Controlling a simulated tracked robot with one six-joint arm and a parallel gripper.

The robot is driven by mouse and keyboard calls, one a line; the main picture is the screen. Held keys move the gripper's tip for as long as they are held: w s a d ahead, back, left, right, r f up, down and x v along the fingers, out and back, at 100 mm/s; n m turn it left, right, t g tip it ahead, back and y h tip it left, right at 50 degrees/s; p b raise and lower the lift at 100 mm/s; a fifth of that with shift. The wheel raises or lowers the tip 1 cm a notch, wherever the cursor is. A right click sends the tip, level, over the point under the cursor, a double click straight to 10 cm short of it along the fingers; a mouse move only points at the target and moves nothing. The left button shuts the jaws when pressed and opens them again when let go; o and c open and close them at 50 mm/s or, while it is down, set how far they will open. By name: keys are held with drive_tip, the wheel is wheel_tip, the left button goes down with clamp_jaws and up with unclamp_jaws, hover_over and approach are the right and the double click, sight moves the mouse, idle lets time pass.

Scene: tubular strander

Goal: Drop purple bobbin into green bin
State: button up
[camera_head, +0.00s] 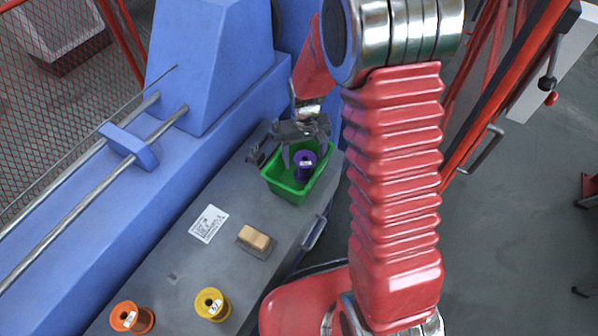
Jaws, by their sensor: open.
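The purple bobbin (305,165) is inside the green bin (287,191), near the middle of what shows of it. The bin stands at the far right end of the grey table. My gripper (297,155) is open above the bin, next to the bobbin. It hides part of the bin's back rim. I cannot tell whether a finger touches the bobbin.
An orange bobbin (132,318) and a yellow bobbin (212,304) stand at the table's near end. The blue machine (212,85) runs along the left.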

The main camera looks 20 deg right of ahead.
wheel_tip(320, 180, up, 14)
drive_tip(key=shift+f, duration=0.15)
idle(0.7)
drive_tip(key=shift+f, duration=0.1)
idle(0.6)
drive_tip(key=s+r+t, duration=0.2)
drive_tip(key=s+r, duration=0.5)
drive_tip(key=s, duration=0.3)
drive_tip(key=s+a+r+t, duration=0.1)
drive_tip(key=s+r+t, duration=0.2)
drive_tip(key=s+r, duration=0.4)
drive_tip(key=shift+s+a+r+t, duration=0.25)
drive_tip(key=shift+s+r+t, duration=0.05)
drive_tip(key=shift+s, duration=1.8)
idle(0.4)
